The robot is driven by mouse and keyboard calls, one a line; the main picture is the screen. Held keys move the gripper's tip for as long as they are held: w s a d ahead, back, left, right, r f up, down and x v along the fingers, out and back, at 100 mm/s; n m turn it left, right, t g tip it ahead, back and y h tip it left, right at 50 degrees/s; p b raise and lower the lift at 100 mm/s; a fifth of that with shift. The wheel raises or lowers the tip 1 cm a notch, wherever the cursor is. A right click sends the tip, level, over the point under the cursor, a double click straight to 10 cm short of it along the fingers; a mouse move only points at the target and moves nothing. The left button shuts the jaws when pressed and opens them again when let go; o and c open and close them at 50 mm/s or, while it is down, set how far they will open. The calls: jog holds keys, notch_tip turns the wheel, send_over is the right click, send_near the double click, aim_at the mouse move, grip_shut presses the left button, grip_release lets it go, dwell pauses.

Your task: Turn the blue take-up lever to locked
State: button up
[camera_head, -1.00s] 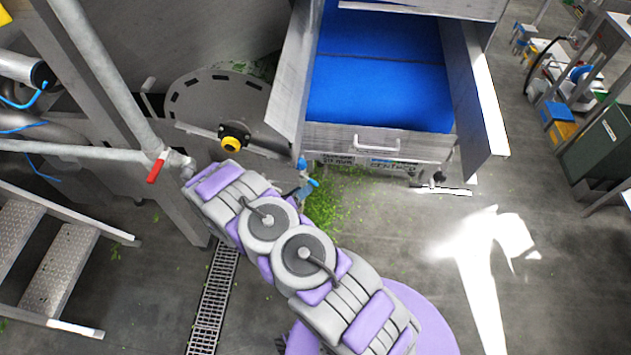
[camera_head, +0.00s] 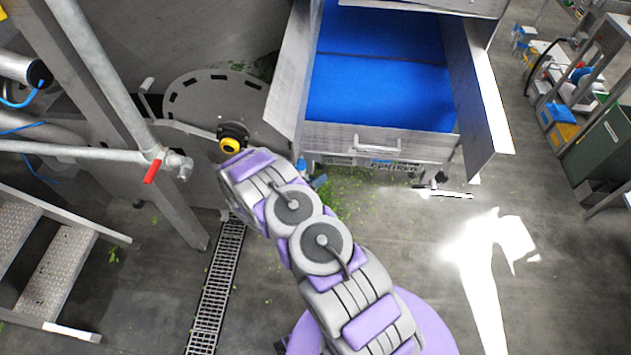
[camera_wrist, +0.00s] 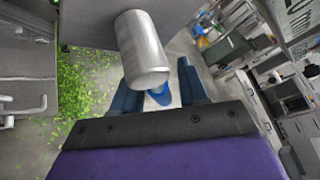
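The blue take-up lever (camera_head: 318,181) shows in part in the head view, just right of my arm and below the front left corner of the blue-lined chute. A blue piece that looks like the lever (camera_wrist: 160,95) shows in the wrist view between my fingers. A metal cylinder hides part of it, and I cannot tell whether the fingers touch it. My gripper (camera_wrist: 160,88) is open, its two dark blue fingers apart.
A bare metal cylinder (camera_wrist: 146,55) is close above my fingers in the wrist view. A yellow-and-black knob (camera_head: 232,140) sits near my arm's far end. A red-handled valve (camera_head: 153,171) and post stand left. Open floor lies right, with green scraps under the chute (camera_head: 378,141).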

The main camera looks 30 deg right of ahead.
grip_shut()
dwell(0.3)
dwell(0.3)
jog(key=shift+s+d+r+n+t+h+p, duration=0.2)
jog(key=shift+r+n+h+p, duration=0.25)
jog(key=shift+r+n+h, duration=0.55)
jog(key=shift+s+d+r+n+t+h+p, duration=0.1)
jog(key=shift+d+r+n+t+h+p, duration=0.3)
jog(key=shift+n, duration=0.95)
jog(key=shift+s+d+r+n+t+h+p, duration=0.1)
jog(key=shift+r+n+h+p, duration=0.35)
jog(key=shift+r+n+h, duration=0.55)
jog(key=shift+a+f+n, duration=0.1)
jog(key=shift+n, duration=0.15)
